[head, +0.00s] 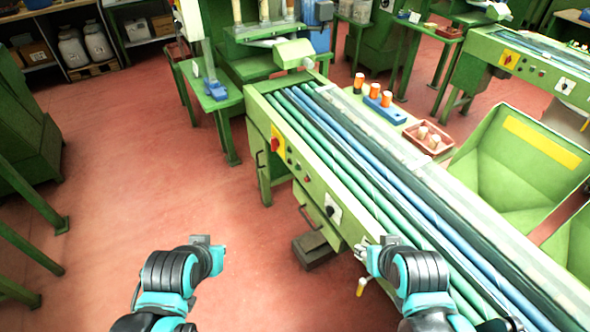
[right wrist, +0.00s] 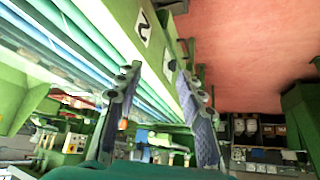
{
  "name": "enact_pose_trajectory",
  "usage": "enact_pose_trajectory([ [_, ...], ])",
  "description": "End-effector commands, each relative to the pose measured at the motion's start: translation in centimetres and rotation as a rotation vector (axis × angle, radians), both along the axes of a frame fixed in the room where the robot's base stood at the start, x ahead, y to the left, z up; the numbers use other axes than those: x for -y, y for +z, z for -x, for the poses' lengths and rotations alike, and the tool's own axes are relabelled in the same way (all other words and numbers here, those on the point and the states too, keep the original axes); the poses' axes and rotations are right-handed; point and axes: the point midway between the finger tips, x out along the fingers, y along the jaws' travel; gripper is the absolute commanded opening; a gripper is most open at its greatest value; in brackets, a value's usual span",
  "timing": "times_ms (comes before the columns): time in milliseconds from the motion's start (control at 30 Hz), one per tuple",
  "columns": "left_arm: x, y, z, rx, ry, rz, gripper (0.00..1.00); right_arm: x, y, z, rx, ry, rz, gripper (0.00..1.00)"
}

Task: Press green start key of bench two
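The near green bench (head: 345,222) runs diagonally through the head view, with green and blue rollers on top. My right gripper (head: 368,246) is beside the bench's near side, well short of the buttons. Its fingers are apart and empty in the right wrist view (right wrist: 152,75). My left gripper (head: 207,240) is over the floor, its fingers unclear.
Another green bench (head: 510,62) with its own yellow switch plate stands at the upper right. A side table holds orange-topped items on a blue block (head: 384,109) and a reddish tray (head: 428,138). A yellow-tipped handle (head: 361,287) shows below my right gripper. Red floor (head: 180,190) left is clear.

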Motion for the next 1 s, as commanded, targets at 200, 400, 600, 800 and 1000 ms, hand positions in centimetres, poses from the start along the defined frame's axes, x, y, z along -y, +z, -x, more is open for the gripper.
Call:
enact_pose_trajectory([
  [200, 0.00, 0.00, 0.00, 0.000, 0.000, 0.000, 0.00, 0.00, 0.00, 0.00, 0.000, 0.000, 0.000, 0.00],
  [400, 0.00, 0.00, 0.00, 0.000, 0.000, 0.000, 0.00, 0.00, 0.00, 0.00, 0.000, 0.000, 0.000, 0.00],
  [600, 0.00, 0.00, 0.00, 0.000, 0.000, 0.000, 0.00, 0.00, 0.00, 0.00, 0.000, 0.000, 0.000, 0.00],
  [800, 0.00, 0.00, 0.00, 0.000, 0.000, 0.000, 0.00, 0.00, 0.00, 0.00, 0.000, 0.000, 0.000, 0.00],
  [1000, 0.00, 0.00, 0.00, 0.000, 0.000, 0.000, 0.00, 0.00, 0.00, 0.00, 0.000, 0.000, 0.000, 0.00],
])
